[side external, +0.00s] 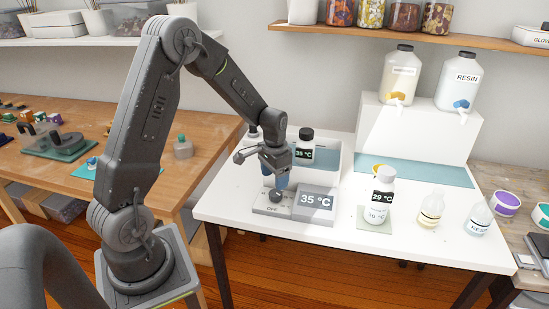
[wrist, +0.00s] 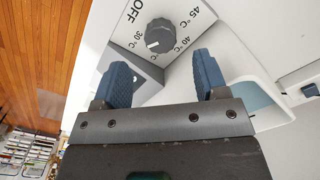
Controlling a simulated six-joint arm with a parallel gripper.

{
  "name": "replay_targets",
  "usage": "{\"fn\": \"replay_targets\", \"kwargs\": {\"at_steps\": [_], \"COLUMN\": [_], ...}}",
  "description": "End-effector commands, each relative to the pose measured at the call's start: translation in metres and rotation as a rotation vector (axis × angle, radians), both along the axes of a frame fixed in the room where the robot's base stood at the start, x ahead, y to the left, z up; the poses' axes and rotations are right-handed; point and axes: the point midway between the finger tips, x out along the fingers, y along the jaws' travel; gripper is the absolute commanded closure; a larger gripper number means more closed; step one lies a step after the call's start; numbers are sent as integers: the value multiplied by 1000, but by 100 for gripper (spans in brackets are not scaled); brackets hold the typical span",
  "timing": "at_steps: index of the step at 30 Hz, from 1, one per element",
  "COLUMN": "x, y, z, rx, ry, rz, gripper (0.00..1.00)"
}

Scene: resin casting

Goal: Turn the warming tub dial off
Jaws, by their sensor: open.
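The warming tub dial is a dark ribbed knob (wrist: 160,36) with a white mark, on a light panel printed OFF, 30, 40 and 45 °C. The mark points down-left in the wrist view, near the 30 °C side and away from OFF. In the side view the dial (side external: 275,196) sits on the control box beside a display (side external: 316,200) reading 35 °C. My gripper (wrist: 163,76) is open, its blue fingers apart and empty, with the knob ahead of the gap. In the side view my gripper (side external: 279,181) is just above the dial, partly hiding the tub (side external: 328,160).
A dark-capped bottle (side external: 306,134) stands in the tub behind my gripper. A white bottle (side external: 381,190) tagged 29 °C stands on a pad to the right. Smaller bottles (side external: 431,212) stand farther right. Resin jugs (side external: 458,82) sit on a raised white stand.

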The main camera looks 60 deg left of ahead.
Motion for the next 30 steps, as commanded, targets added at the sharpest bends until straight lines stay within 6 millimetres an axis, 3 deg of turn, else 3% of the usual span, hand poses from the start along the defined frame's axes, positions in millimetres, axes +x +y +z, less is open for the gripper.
{"fn": "replay_targets", "kwargs": {"at_steps": [1, 6, 12, 25, 30], "x": [1, 0, 0, 0, -5], "y": [1, 0, 0, 0, 1], "z": [14, 47, 70, 74, 73], "rx": [3, 2, 1, -2, -40], "ry": [-6, -4, -2, 0, -20], "rz": [0, 0, 0, 7, 223], "gripper": [33, 33, 33, 33, 33]}}
